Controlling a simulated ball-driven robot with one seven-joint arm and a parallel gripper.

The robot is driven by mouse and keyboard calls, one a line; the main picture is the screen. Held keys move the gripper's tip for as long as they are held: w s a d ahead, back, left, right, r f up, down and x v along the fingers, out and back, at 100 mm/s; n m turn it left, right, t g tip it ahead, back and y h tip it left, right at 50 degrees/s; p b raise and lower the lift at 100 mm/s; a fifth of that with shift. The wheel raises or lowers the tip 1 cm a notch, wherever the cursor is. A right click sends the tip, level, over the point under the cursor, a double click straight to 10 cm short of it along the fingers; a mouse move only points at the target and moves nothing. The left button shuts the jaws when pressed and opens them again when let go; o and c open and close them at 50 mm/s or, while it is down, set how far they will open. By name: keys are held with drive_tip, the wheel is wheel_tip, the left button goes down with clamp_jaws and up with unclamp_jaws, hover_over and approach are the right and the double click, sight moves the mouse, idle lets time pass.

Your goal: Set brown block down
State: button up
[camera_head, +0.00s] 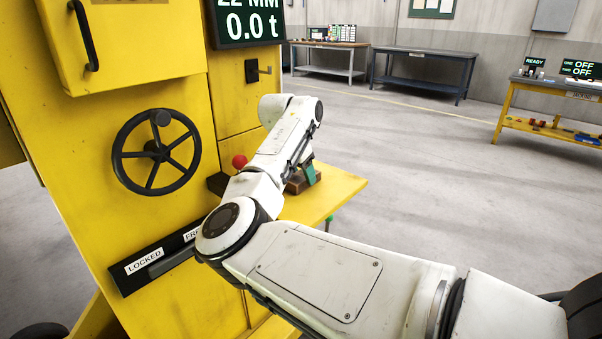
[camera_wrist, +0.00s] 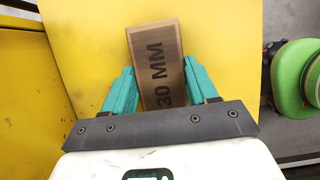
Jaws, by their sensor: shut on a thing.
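The brown block (camera_wrist: 158,62) is marked 30 MM and lies between the teal fingers of my gripper (camera_wrist: 159,70) in the wrist view. My gripper is shut on it. In the head view the brown block (camera_head: 296,186) shows only in part, low over the yellow shelf (camera_head: 340,187) of the machine, with a teal finger (camera_head: 310,174) beside it. My arm hides much of the shelf's near left side. I cannot tell whether the block's underside touches the shelf.
The yellow machine carries a black handwheel (camera_head: 156,151), a red knob (camera_head: 239,161), a lever slot marked LOCKED (camera_head: 145,262) and a display (camera_head: 248,24) reading 0.0 t. A green round thing (camera_wrist: 298,80) is right of the shelf. Benches stand far back; the floor between is clear.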

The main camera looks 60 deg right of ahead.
drive_tip(key=o, duration=1.1)
drive_tip(key=shift+f, duration=0.1)
drive_tip(key=p+v, duration=0.1)
drive_tip(key=v, duration=1.1)
drive_tip(key=shift+a, duration=0.1)
